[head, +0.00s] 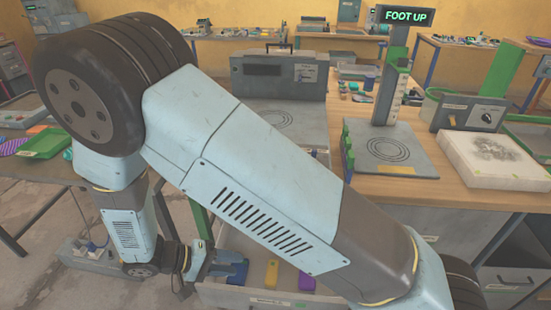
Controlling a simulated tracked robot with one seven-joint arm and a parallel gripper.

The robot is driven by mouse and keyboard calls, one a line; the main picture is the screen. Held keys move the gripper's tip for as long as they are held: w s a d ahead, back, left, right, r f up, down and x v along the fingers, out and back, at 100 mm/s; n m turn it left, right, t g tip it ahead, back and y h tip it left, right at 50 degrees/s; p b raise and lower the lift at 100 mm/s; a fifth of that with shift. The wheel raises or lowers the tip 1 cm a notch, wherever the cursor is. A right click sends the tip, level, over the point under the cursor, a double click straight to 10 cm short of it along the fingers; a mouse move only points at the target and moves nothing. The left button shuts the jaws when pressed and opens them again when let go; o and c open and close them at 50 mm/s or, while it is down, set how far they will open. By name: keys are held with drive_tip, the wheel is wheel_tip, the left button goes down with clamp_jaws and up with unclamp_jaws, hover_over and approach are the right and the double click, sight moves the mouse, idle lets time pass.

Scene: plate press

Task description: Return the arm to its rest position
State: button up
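My arm crosses the picture from the lower right up to a dark joint at the upper left, then down again. My gripper (207,264) is at the lower left, low over the left end of a grey tray (265,297). It is small and partly merged with the tray's edge, so I cannot tell whether its fingers are open or shut. A blue block (236,272) is close to its right side. I cannot tell whether they touch.
Yellow (272,273) and purple (306,281) pieces lie in the tray. The wooden bench (440,190) carries a green-and-grey press (391,95) under a "FOOT UP" sign (407,15), a plate with rings (390,150), a switch box (468,114) and a white slab (496,158). A left table holds a green tray (46,143).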

drive_tip(key=w+d+r+m+g+y, duration=0.2)
drive_tip(key=w+d+r+y, duration=0.2)
drive_tip(key=w+d+r, duration=0.55)
drive_tip(key=w+d+r+m+g+y, duration=0.15)
drive_tip(key=d+r+y, duration=0.35)
drive_tip(key=r, duration=0.9)
drive_tip(key=s+d+r+m+t+y, duration=0.1)
drive_tip(key=s+d+r+t, duration=0.2)
drive_tip(key=d+r, duration=0.4)
drive_tip(key=s+d+r+t+y, duration=0.1)
drive_tip(key=s+d+r+t, duration=0.2)
drive_tip(key=d, duration=1.1)
drive_tip(key=s+r, duration=0.3)
drive_tip(key=r, duration=0.2)
drive_tip(key=shift+m+y, duration=0.35)
drive_tip(key=shift+y, duration=0.05)
drive_tip(key=shift+r, duration=0.1)
